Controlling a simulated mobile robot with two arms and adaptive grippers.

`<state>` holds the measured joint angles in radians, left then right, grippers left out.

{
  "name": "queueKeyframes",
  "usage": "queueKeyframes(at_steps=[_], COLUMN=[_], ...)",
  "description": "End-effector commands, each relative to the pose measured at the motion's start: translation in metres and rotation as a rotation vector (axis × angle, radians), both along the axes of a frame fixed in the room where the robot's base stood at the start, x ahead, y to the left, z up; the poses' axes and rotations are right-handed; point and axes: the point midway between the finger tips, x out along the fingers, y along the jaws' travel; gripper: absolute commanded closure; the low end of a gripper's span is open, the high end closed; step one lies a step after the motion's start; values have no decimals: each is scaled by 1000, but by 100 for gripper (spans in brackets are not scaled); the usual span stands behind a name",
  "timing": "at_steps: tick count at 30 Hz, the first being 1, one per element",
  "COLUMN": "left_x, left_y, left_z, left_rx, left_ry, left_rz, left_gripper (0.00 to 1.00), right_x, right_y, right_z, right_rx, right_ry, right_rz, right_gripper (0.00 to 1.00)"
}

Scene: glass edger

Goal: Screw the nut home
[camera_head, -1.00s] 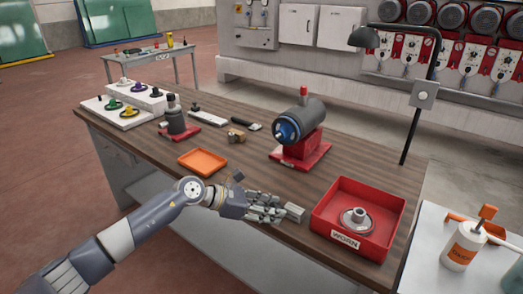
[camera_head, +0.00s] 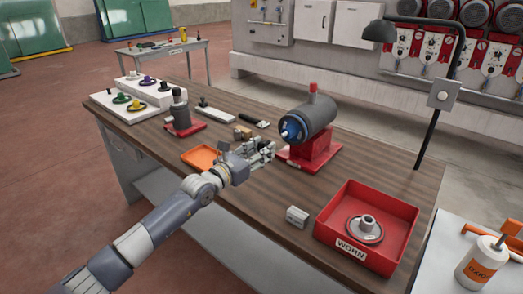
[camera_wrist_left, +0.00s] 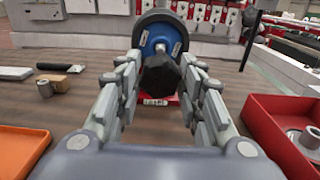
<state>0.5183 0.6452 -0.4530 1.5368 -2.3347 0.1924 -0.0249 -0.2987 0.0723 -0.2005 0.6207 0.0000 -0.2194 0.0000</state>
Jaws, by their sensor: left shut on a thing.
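In the head view my left gripper (camera_head: 268,151) is beside the front of the grey motor-like spindle unit (camera_head: 308,121) on its red base. In the left wrist view my left gripper (camera_wrist_left: 160,92) has its fingers on both sides of a dark hexagonal nut (camera_wrist_left: 159,75) and is shut on it. The nut is in line with the blue flange (camera_wrist_left: 164,42) of the spindle. The flange also shows in the head view (camera_head: 290,130). I cannot tell whether the nut touches the spindle's thread. My right gripper is not in view.
A red box marked WORN (camera_head: 352,246) holds a ring-shaped part (camera_head: 366,228). A grey block (camera_head: 298,216) lies near the table's front edge. An orange tray (camera_head: 196,157) is left of my gripper. A lamp post (camera_head: 427,140) stands at the right.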

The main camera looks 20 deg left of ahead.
Motion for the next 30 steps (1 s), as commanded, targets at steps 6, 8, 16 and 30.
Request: queueKeyframes(at_steps=[6, 8, 16, 30], left_x=[-2, 3, 28, 54], left_y=[1, -1, -10, -20], left_z=[-1, -1, -1, 1], left_rx=[16, 15, 14, 16], left_ry=[-11, -12, -12, -11], left_rz=[-5, -5, -6, -6], left_gripper=[90, 90, 90, 90], right_x=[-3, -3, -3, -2], right_y=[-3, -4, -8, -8], right_z=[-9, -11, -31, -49], right_rx=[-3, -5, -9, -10], right_ry=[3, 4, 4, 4], right_rz=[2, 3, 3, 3], right_gripper=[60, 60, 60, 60])
